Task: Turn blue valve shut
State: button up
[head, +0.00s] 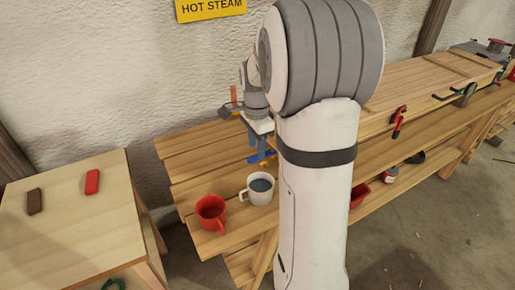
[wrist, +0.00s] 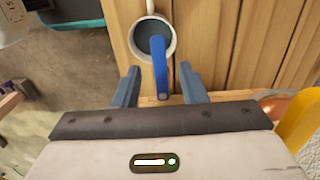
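The blue valve handle (wrist: 160,68) is a flat bar in the wrist view, pointing up the picture between my fingers. In the head view a bit of blue handle (head: 262,157) shows just below my gripper (head: 252,138). In the wrist view my gripper (wrist: 157,76) is open. One finger is on each side of the handle, with a gap visible on both sides. The valve's body is hidden behind my gripper and arm.
A white mug (head: 258,188) with dark contents stands close to the handle on the slatted bench (head: 195,160). A red mug (head: 211,212) is beside it. A yellow HOT STEAM sign (head: 210,9) hangs above. A wooden table (head: 70,235) with two small blocks stands left.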

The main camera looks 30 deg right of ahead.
jog(key=shift+f, duration=1.45)
jog(key=shift+c, duration=0.5)
grip_shut()
